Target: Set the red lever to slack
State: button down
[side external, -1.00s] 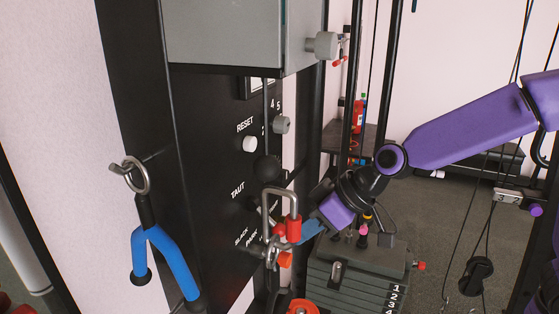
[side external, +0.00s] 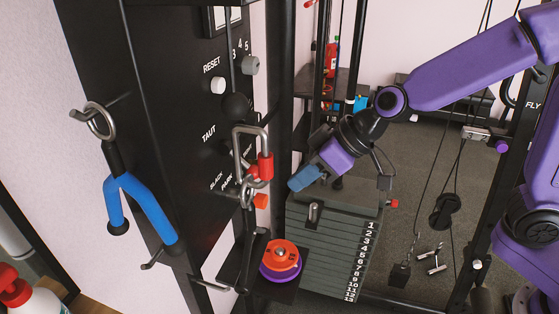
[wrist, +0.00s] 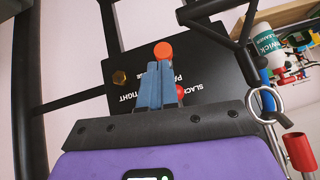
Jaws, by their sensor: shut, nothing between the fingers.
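On the black panel marked TAUT, SLACK and PARK, a small red knob (side external: 247,157) shows behind a hanging steel carabiner with a red sleeve (side external: 265,167). An orange-red knob (side external: 261,201) shows lower down. In the wrist view a red knob (wrist: 180,92) is partly covered by my fingers, and an orange-red ball (wrist: 163,51) shows past the fingertips. The lever's shaft and its exact setting are hidden. My gripper (side external: 294,184) is shut and empty, to the right of the carabiner, apart from it in the side view. Its blue fingers (wrist: 155,88) point at the panel.
A blue forked handle (side external: 135,195) hangs from a hook at left. A white button (side external: 218,86) and grey knob (side external: 250,65) sit above. The weight stack (side external: 325,240) stands below my gripper. Red and purple discs (side external: 283,258) lie on a low shelf.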

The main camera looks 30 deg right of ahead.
jog(key=shift+s+d+f, duration=0.2)
jog(key=shift+s+d, duration=0.65)
jog(key=shift+d, duration=0.25)
jog(key=shift+s+d+f, duration=0.15)
jog(key=shift+s+d, duration=0.7)
jog(key=shift+d, duration=0.2)
jog(key=s+d+f+n+g+h, duration=0.1)
jog(key=s+d+n+g+h, duration=0.1)
jog(key=s+d, duration=0.7)
jog(key=s+d+f+n+g+h, duration=0.1)
jog(key=s+d+h, duration=0.3)
jog(key=s+d, duration=0.5)
jog(key=shift+s+d+f+n+g, duration=0.3)
jog(key=shift+s+n+g, duration=0.4)
jog(key=shift+s, duration=0.5)
